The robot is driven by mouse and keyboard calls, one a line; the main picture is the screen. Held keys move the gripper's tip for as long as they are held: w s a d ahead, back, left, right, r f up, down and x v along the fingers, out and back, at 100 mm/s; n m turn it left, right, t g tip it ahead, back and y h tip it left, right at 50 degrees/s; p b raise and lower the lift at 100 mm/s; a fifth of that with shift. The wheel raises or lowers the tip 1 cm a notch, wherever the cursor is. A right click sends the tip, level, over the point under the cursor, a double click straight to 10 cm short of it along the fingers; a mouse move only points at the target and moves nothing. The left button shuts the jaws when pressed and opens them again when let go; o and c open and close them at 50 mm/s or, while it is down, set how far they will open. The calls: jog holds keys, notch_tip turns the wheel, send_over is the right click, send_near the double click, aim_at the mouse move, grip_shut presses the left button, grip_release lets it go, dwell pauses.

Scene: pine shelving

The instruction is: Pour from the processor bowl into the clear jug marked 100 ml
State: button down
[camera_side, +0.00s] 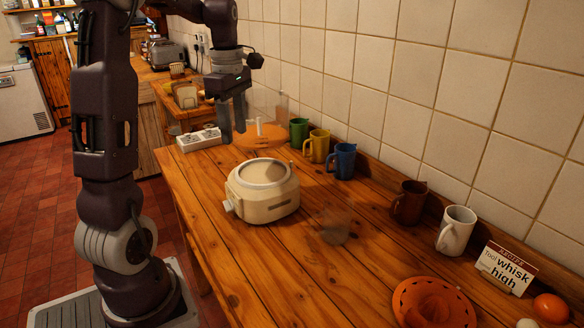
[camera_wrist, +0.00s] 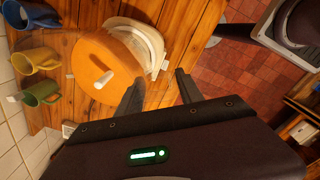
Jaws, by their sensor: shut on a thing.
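The clear processor bowl (camera_side: 282,112) holds an orange content with a white spindle and looks roughly upright, above and behind the cream processor base (camera_side: 262,203). My gripper (camera_side: 233,132) is shut on the bowl's near side; the exact grip is hard to see through the clear wall. In the wrist view, the orange content (camera_wrist: 90,60) lies left of my gripper (camera_wrist: 160,80), with the cream base (camera_wrist: 150,40) partly behind it. The clear jug (camera_side: 336,226) stands on the counter right of the base. It is faint, and its marking is not readable.
Green (camera_side: 299,131), yellow (camera_side: 317,146), blue (camera_side: 343,160), brown (camera_side: 408,203) and white (camera_side: 456,230) mugs line the tiled wall. A sign (camera_side: 506,268) and an orange dish (camera_side: 433,303) are at the right. A white socket block (camera_side: 199,139) is behind.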

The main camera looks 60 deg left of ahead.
aim_at(282, 129)
dwell(0.3)
jog(key=w+m, duration=0.2)
jog(key=m, duration=0.1)
jog(key=w+f+m, duration=0.1)
jog(key=w+m, duration=0.1)
jog(key=m, duration=0.2)
jog(key=w+m, duration=0.2)
jog(key=m, duration=0.1)
jog(key=shift+w+d+f+m, duration=0.15)
jog(key=shift+w+f+m, duration=0.15)
jog(key=shift+w+m, duration=0.1)
jog(key=w+m, duration=0.1)
jog(key=m, duration=0.1)
jog(key=w+f+m, duration=0.1)
jog(key=w+m, duration=0.1)
jog(key=m, duration=0.1)
jog(key=w+d+m, duration=0.1)
jog(key=w+m, duration=0.1)
jog(key=m, duration=0.1)
jog(key=shift+d+f, duration=0.1)
jog(key=shift+f, duration=0.2)
jog(key=shift+f+m, duration=0.1)
jog(key=shift+m, duration=0.3)
jog(key=shift+f+g+y, duration=0.3)
jog(key=shift+f+y, duration=0.3)
jog(key=shift+f, duration=0.2)
jog(key=shift+w+d+r+y, duration=0.1)
jog(key=shift+r+y, duration=0.2)
jog(key=shift+r, duration=0.15)
jog(key=shift+r, duration=0.1)
